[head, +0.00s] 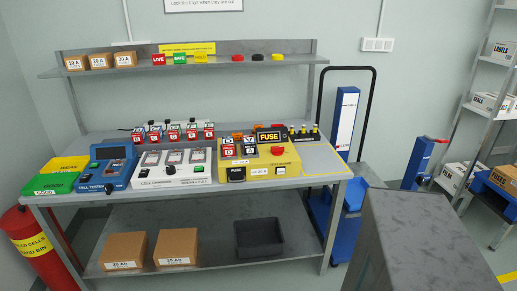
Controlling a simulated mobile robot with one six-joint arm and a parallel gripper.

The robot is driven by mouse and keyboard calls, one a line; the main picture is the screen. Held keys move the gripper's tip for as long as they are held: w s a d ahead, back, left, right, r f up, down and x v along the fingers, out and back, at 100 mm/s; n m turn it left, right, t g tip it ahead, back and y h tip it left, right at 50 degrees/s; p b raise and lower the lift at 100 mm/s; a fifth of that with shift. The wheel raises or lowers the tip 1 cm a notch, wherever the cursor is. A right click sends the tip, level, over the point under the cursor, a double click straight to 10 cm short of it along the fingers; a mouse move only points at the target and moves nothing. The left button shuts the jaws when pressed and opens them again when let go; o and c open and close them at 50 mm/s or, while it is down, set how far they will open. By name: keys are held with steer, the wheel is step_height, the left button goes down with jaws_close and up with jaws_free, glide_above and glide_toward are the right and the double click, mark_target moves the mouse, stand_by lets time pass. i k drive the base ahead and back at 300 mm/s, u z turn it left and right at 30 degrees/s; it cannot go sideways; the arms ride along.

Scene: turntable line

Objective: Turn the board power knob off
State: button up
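The yellow fuse board (261,183) sits on the workbench, right of the white cell charger (161,178). A red round control (278,151) is on its upper right face. A black control (237,174) is at its front left and a small white one (281,170) at its front right. Their labels are too small to read clearly, so I cannot tell which is the power knob or how it is set. A black FUSE sign (268,137) stands at the board's back. My gripper is not in view.
A blue cell tester (105,172) and green and yellow trays lie at the bench's left. A shelf (220,62) runs above. A large grey block (425,245) fills the lower right foreground. A blue hand truck (342,125) stands right of the bench.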

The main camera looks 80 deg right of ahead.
mark_target(276, 150)
steer(key=u, duration=0.4)
steer(key=k, duration=1.35)
steer(key=z, duration=0.75)
steer(key=i, duration=1.05)
steer(key=u, duration=0.1)
